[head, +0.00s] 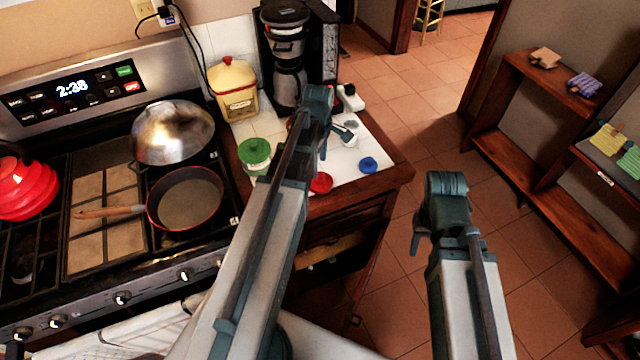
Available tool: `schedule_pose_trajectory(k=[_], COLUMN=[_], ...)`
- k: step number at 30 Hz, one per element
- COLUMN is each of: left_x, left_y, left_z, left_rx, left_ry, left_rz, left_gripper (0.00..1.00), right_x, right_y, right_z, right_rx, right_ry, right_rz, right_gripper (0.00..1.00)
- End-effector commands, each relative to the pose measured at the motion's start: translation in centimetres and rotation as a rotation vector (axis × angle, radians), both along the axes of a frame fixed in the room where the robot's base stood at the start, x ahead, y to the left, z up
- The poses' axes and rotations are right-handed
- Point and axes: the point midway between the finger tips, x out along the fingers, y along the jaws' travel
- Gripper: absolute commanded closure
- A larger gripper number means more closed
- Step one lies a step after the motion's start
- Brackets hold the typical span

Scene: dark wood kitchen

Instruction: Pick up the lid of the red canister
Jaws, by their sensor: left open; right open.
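A round red lid (321,182) shows on the white-tiled counter, just right of my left forearm. My arm hides part of this area, so I cannot tell how much of the red canister stands beneath it. My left gripper (323,152) is over the counter, pointing down beyond the red lid in the picture. It is open and holds nothing that I can see. My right gripper (416,245) is open and empty, over the floor to the right of the counter.
A green-lidded canister (254,153) stands left of my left arm, and a blue lid (368,165) lies to the right. A yellow jar (234,90) and a coffee maker (288,60) stand behind. The stove holds a red-rimmed pan (190,203).

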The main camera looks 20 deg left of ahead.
Motion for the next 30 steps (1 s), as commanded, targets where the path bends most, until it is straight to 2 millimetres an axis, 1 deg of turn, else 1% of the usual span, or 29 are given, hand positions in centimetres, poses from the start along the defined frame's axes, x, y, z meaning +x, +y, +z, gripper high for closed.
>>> schedule_pose_trajectory(k=[5, 12, 15, 18, 24, 25, 29, 30], left_x=[0.0, 0.2, 0.2, 0.1, 0.1, 0.1, 0.1, 0.1], left_y=[-0.1, -0.4, -0.3, -0.3, -0.3, -0.3, -0.3, -0.3], left_z=[-1.0, -4.0, -5.0, -5.3, -5.1, -5.1, -5.1, -5.1], left_rx=[0.000, 0.000, 0.000, 0.000, 0.000, 0.000, 0.000, 0.000], left_ry=[0.000, 0.000, 0.000, 0.000, 0.000, 0.000, 0.000, 0.000], left_rz=[0.000, 0.000, 0.000, 0.000, 0.000, 0.000, 0.000, 0.000], left_gripper=[0.26, 0.26, 0.26, 0.26, 0.26, 0.28, 0.51, 0.59], right_x=[0.0, 0.0, 0.0, 0.0, 0.0, 0.0, 0.0, 0.0], right_y=[0.0, 0.0, 0.0, 0.0, 0.0, 0.0, 0.0, 0.0], right_z=[-1.0, -4.0, -5.0, -5.3, -5.1, -5.1, -5.1, -5.1], right_rx=[0.000, 0.000, 0.000, 0.000, 0.000, 0.000, 0.000, 0.000], right_ry=[0.000, 0.000, 0.000, 0.000, 0.000, 0.000, 0.000, 0.000], right_rz=[0.000, 0.000, 0.000, 0.000, 0.000, 0.000, 0.000, 0.000], right_gripper=[0.50, 0.50, 0.50, 0.50, 0.50, 0.50, 0.50, 0.50])
